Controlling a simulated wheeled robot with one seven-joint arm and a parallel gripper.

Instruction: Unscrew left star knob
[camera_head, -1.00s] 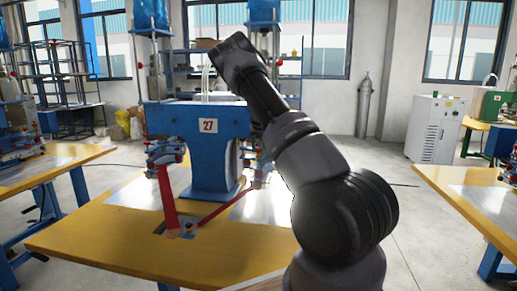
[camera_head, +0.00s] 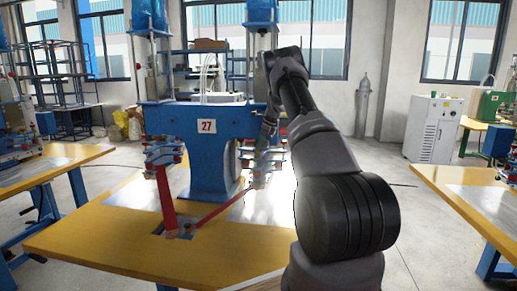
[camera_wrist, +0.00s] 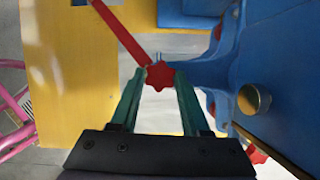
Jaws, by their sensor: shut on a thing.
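A red star knob (camera_wrist: 160,77) shows in the wrist view between the two green fingers of my gripper (camera_wrist: 162,73). The fingertips touch it on both sides, so the gripper is shut on it. In the head view my gripper (camera_head: 265,132) points down at the right-hand side of the blue weld machine (camera_head: 209,152), by its right clamp stack (camera_head: 260,168). The knob itself is too small to make out there. I cannot tell from these frames how far the knob is screwed in.
The machine stands on a yellow table (camera_head: 90,245). A left clamp stack (camera_head: 164,154) and red levers (camera_head: 166,198) stand at its front. In the wrist view blue machine parts (camera_wrist: 285,80) and a brass-coloured knob (camera_wrist: 253,99) lie close on the right.

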